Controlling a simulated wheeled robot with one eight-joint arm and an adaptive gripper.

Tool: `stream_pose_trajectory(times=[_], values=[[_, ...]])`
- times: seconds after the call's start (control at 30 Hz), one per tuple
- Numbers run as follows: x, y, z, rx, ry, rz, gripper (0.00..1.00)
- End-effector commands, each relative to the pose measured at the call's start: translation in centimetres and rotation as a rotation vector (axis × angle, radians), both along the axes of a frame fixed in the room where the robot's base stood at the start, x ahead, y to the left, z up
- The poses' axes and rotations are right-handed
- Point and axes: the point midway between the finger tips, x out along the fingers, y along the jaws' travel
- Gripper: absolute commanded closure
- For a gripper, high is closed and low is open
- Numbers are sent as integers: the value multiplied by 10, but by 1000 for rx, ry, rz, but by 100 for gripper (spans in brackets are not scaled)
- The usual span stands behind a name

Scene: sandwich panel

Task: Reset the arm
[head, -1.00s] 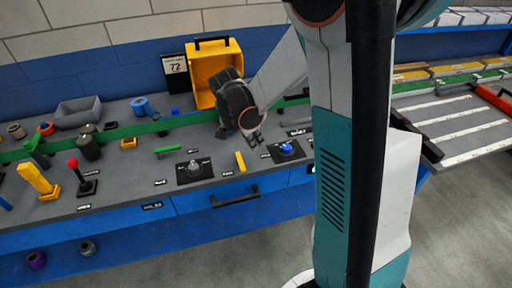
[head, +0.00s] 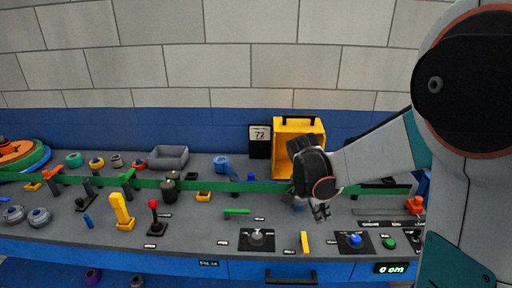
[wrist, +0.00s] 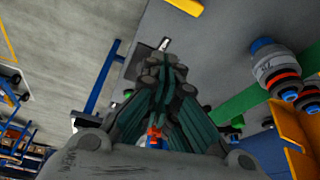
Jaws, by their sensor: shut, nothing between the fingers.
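My gripper (head: 321,212) hangs at the end of my bent arm above the panel bench, in front of the yellow box (head: 298,126). It points down and is a little above the bench top, between the green bar (head: 237,211) and the blue knob (head: 354,240). In the wrist view my gripper (wrist: 158,135) has its fingers together with nothing held between them. My arm fills the right side of the head view and hides part of the bench there.
The bench top (head: 190,240) carries a red-topped joystick (head: 154,217), a yellow lever (head: 121,211), a dial knob (head: 257,237) and a green button (head: 389,243). A long green rail (head: 145,183) crosses behind them. A grey tray (head: 168,157) and blue spool (head: 221,164) stand at the back.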

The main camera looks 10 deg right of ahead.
Motion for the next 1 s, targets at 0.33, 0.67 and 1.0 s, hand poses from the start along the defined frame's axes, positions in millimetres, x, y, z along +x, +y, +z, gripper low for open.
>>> stream_pose_trajectory(times=[0.33, 0.67, 1.0], values=[[-27, 26, 41, 39, -25, 312, 100], [-74, 67, 86, 30, -89, 808, 100], [-127, 105, 107, -79, -168, 1285, 100]])
